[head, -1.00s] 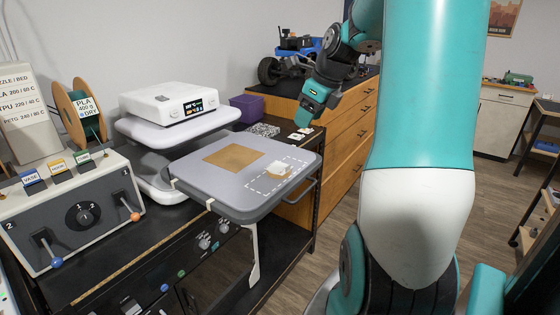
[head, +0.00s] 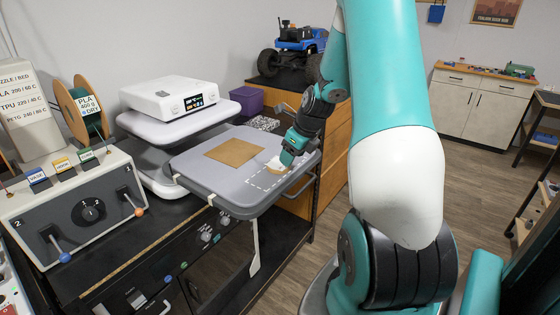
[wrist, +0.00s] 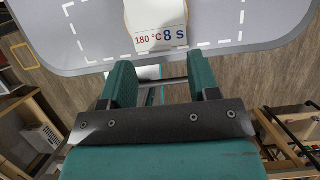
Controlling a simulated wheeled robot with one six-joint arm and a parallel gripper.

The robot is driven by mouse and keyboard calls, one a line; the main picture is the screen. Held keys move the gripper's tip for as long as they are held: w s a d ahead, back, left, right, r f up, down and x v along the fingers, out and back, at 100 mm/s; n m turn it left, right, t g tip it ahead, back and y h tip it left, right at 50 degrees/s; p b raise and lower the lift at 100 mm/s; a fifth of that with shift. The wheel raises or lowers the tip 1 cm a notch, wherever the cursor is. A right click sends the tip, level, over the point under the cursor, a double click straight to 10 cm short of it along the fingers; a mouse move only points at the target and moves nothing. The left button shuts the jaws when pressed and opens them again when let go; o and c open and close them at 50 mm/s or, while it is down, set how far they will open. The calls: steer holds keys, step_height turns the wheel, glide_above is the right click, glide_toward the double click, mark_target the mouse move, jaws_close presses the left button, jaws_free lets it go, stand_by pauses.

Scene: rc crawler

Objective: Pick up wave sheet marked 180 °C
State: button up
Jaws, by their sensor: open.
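The wave sheet, a pale piece printed "180 °C 8 S" (wrist: 158,38), lies on the grey plate (wrist: 275,38) inside a white dashed outline. Its far part is cut off by the top of the wrist view. In the head view the sheet (head: 274,164) shows as a small white and tan piece, partly hidden by my gripper (head: 286,162). My gripper also shows in the wrist view (wrist: 163,76), with its two green fingers apart and nothing between them. The fingertips are near the printed edge of the sheet. I cannot tell whether they touch the plate.
A brown square (head: 234,152) lies on the plate, left of the outline. The press with a white top box (head: 168,103) stands at the left. A control box with levers (head: 75,215) is in front left. A blue crawler (head: 300,45) sits on the wooden cabinet behind.

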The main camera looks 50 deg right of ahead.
steer(key=shift+x, duration=1.3)
steer(key=c, duration=1)
jaws_close()
steer(key=shift+r, duration=0.1)
